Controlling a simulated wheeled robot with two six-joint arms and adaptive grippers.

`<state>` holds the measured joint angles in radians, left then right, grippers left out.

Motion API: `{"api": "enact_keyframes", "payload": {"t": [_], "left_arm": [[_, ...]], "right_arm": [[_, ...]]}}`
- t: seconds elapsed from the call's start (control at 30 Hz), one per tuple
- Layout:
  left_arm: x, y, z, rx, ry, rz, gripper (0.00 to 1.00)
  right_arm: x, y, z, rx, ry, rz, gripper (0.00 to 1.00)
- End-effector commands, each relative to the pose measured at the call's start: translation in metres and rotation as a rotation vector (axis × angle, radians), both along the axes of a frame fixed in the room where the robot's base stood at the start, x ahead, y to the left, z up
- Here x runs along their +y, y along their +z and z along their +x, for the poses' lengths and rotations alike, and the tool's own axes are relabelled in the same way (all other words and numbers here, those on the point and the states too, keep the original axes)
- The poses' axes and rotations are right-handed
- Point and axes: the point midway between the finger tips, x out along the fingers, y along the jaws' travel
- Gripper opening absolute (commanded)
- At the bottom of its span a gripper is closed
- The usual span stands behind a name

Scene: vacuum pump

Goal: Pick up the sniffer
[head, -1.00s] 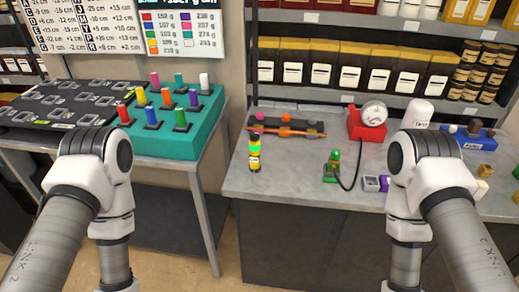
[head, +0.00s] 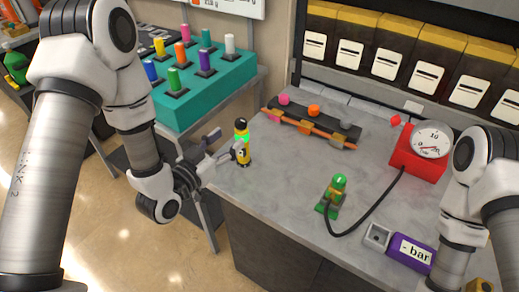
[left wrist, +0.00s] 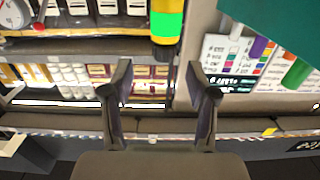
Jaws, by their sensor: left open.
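A small upright yellow and black cylinder with a bright green band (head: 242,136), which I take to be the sniffer, stands at the left edge of the grey workbench. My left gripper (head: 226,143) is open just left of it in the head view, with one fingertip overlapping its body. In the left wrist view the cylinder (left wrist: 167,20) is at the top, beyond the gap between the open, empty fingers (left wrist: 159,72). I cannot tell whether a finger touches it. My right gripper is not in view; only part of my right arm shows.
A dark rack with an orange rod (head: 312,127) lies behind the cylinder. A green fitting (head: 336,192) is joined by a black hose to a red gauge (head: 418,158). A purple "- bar" block (head: 410,250) is at front right. A teal block with coloured pegs (head: 190,106) is left.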

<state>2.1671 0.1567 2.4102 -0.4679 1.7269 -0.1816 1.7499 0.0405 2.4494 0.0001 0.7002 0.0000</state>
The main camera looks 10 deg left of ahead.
Motion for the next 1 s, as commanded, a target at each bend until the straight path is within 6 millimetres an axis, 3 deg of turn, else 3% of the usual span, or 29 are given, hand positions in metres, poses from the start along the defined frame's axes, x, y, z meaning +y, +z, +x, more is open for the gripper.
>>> {"api": "enact_keyframes", "payload": {"t": [0.17,0.6,0.83,0.87,1.0], "left_arm": [[-0.001,0.010,0.010,-0.033,0.003,0.001,0.59],[-0.027,0.010,0.072,-0.031,0.003,0.000,0.59],[-0.028,0.007,0.077,-0.028,0.004,0.000,0.59],[-0.028,0.007,0.077,-0.028,0.004,0.000,0.55],[-0.028,0.007,0.077,-0.028,0.004,-0.001,0.05]], "right_arm": [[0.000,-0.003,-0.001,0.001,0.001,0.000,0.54],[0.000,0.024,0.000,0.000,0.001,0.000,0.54],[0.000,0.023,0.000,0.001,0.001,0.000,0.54],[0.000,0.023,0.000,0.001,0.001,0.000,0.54],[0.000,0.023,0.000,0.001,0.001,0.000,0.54]]}}
